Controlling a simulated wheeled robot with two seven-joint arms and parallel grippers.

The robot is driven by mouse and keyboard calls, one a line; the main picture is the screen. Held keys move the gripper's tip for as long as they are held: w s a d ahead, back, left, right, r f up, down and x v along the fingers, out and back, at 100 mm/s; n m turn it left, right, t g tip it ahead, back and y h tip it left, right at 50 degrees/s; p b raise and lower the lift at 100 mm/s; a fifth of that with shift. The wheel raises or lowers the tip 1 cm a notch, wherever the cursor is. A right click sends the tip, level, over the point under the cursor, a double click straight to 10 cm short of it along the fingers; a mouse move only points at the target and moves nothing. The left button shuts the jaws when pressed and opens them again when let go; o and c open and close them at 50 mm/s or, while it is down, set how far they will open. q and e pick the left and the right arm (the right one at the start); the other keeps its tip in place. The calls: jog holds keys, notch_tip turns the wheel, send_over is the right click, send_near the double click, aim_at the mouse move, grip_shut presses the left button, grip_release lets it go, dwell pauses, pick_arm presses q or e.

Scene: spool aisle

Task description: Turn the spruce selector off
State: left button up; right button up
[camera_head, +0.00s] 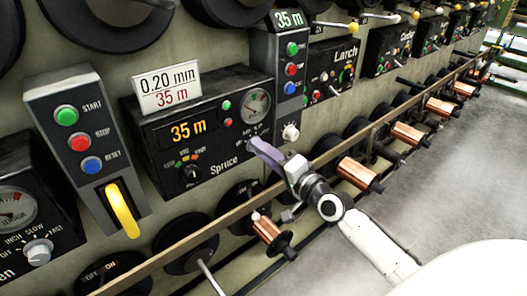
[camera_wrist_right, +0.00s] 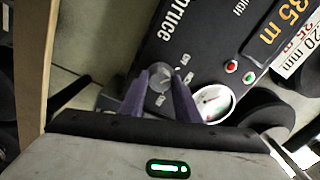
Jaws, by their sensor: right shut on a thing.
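The Spruce panel (camera_head: 222,117) is a black box with a "35 m" display, a round gauge and small lamps. The Spruce selector (camera_wrist_right: 160,98) is a pale round knob near the panel's lower edge, with small printed labels around it. In the wrist view, the purple fingers of my right gripper (camera_wrist_right: 163,88) stand on both sides of the knob and are shut on it. In the head view, my right gripper (camera_head: 257,146) reaches the panel's lower right corner and hides the selector. I cannot tell which label the knob points to. My left gripper is not in view.
A black dial (camera_head: 191,174) sits lower left on the Spruce panel. A START/STOP/RESET box (camera_head: 88,140) with a yellow lever stands left. A rail (camera_head: 215,216) and copper spools (camera_head: 268,232) run below. A white knob (camera_head: 290,132) is close right of my gripper.

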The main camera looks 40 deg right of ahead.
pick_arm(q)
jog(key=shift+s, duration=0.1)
pick_arm(e)
jog(key=o, duration=1)
jog(key=shift+o, duration=0.2)
jog(key=shift+s, duration=0.15)
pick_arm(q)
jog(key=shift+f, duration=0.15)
pick_arm(e)
jog(key=s, duration=1)
jog(key=shift+d, duration=0.4)
pick_arm(q)
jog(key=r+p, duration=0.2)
jog(key=p, duration=0.1)
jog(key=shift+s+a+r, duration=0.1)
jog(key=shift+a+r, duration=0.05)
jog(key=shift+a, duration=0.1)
pick_arm(e)
jog(key=s+a+f+n+g, duration=0.4)
jog(key=s+a+f+n, duration=0.3)
jog(key=a+f, duration=0.3)
jog(key=s+a+f+n+g+y, duration=0.1)
jog(key=s+a+f+n+g, duration=0.4)
jog(key=s+a+f+n, duration=0.3)
notch_tip(320, 180, down, 5)
jog(key=shift+s+a+r, duration=0.2)
jog(key=shift+s+a, duration=0.7)
jog(key=shift+a, duration=0.35)
